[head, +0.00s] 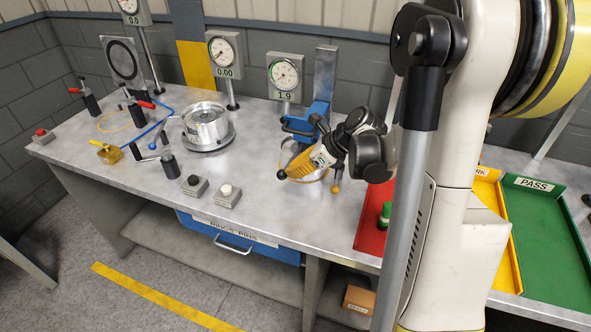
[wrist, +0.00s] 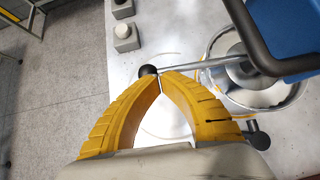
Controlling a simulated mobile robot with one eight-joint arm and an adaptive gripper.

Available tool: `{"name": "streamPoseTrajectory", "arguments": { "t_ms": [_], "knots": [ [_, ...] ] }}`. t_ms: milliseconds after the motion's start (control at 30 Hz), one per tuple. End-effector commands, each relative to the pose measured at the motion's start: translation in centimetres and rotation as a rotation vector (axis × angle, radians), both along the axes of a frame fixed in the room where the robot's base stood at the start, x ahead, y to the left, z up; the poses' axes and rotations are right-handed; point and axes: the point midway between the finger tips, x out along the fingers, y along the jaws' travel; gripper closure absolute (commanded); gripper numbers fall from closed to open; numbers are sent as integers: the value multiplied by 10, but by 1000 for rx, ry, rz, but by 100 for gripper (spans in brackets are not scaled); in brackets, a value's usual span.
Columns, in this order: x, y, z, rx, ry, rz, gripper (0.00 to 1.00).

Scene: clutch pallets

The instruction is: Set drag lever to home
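A lever with a black ball knob (head: 282,175) sticks out from the round fixture under the blue bracket; I take it as the drag lever. In the wrist view its black knob (wrist: 148,70) is at my fingertips, and its grey rod (wrist: 205,70) runs right to the fixture's hub. My gripper (head: 290,172) has yellow fingers, which also show in the wrist view (wrist: 160,77). Their tips come together right beside the knob and rod. I cannot tell whether they pinch the lever or only touch it. The contact is partly hidden by the fingers.
A blue bracket (head: 307,122) rises over the fixture, with a gauge reading 1.9 (head: 285,77) behind. A yellow ball knob (head: 335,189) is just right of my gripper. A red tray (head: 371,237) and green PASS tray (head: 550,235) lie right. Two button boxes (head: 227,195) (head: 195,186) stand left.

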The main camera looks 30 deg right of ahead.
Motion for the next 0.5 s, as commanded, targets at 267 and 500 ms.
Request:
{"name": "streamPoseTrajectory", "arguments": {
  "t_ms": [267,500],
  "knots": [
    [3,4,0,0,0,-26,100],
    [8,8,0,0,0,-68,100]
  ]
}}
